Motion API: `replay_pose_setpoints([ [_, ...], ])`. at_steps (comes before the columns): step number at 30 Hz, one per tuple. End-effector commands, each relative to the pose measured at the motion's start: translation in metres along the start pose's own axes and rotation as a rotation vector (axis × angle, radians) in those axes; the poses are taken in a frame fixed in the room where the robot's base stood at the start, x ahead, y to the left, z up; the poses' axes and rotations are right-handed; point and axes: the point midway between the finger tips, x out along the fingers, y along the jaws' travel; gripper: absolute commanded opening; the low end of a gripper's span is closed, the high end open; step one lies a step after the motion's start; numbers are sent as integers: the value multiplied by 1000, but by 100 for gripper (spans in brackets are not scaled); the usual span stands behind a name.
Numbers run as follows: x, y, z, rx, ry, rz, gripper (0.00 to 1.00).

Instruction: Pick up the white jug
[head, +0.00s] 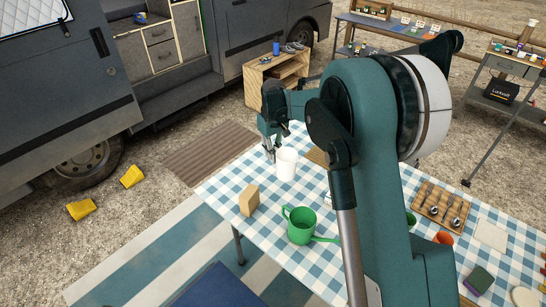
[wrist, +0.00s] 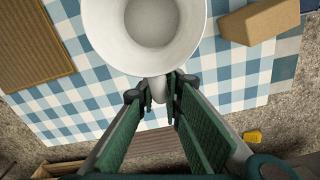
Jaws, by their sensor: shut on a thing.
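The white jug (head: 287,164) stands upright on the checked table, toward its far left end in the head view. In the wrist view the white jug (wrist: 150,30) shows from above, with its open mouth and empty-looking inside. Its handle points toward my gripper. My gripper (wrist: 158,88) is shut on the jug's handle, with the green fingers on either side of it. In the head view my gripper (head: 270,150) is at the jug's left side. I cannot tell whether the jug's base touches the table.
The checked table (head: 270,205) also bears a tan block (head: 249,200), a green watering can (head: 301,226) and a wooden tray with spoon-like items (head: 440,205). The tan block (wrist: 258,22) is right of the jug in the wrist view. A brown board (wrist: 35,50) lies left.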

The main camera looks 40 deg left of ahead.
Motion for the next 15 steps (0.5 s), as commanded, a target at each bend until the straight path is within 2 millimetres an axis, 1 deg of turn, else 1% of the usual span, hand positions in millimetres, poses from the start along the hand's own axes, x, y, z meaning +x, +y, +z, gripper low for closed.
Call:
replay_pose_setpoints([
  [6,-7,0,0,0,0,0,0],
  [15,-9,0,0,0,0,0,0],
])
